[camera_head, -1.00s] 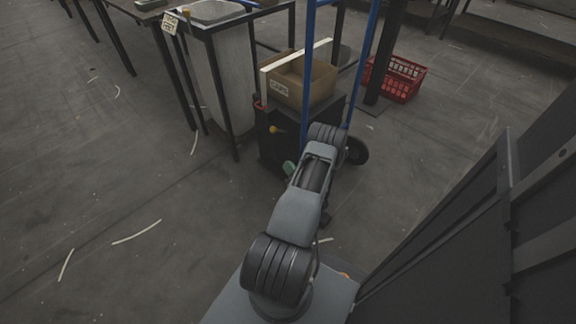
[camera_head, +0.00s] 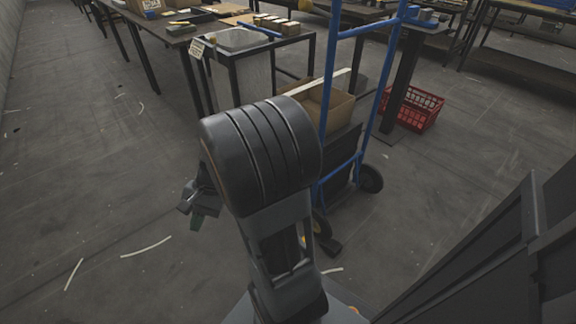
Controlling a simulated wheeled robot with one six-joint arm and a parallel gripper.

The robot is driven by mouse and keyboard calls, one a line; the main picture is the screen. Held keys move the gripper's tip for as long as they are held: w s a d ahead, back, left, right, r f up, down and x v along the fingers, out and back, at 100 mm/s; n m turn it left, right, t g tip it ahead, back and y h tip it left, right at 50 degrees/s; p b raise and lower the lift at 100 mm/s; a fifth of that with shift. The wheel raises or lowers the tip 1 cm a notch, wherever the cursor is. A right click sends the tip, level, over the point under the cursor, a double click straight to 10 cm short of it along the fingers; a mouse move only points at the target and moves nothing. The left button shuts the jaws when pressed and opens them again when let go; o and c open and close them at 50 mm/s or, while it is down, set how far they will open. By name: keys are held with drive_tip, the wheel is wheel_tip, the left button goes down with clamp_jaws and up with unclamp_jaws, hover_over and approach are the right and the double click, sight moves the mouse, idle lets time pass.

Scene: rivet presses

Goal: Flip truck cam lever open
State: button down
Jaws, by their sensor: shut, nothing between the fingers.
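The truck (camera_head: 326,110) is a blue tube-framed hand truck standing right of centre, with dark wheels (camera_head: 370,179) and a dark lower body. A cardboard box (camera_head: 340,103) sits at its upper part, partly behind the blue frame. I cannot make out the cam lever; my large arm joint covers much of the truck's left side. My gripper (camera_head: 194,208) is left of that joint, small and partly hidden, with a greenish part at its end. It is shut and empty, apart from the truck in the picture.
A red crate (camera_head: 412,108) lies on the floor to the right. A dark panelled structure (camera_head: 490,265) fills the lower right.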

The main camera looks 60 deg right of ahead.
drive_tip(key=s+a+r+n+t+h, duration=0.2)
drive_tip(key=n+h, duration=0.5)
drive_tip(key=n, duration=0.4)
wheel_tip(320, 180, up, 3)
drive_tip(key=shift+s+r+t+h, duration=0.25)
drive_tip(key=shift+s+t, duration=0.25)
drive_tip(key=shift+s, duration=0.65)
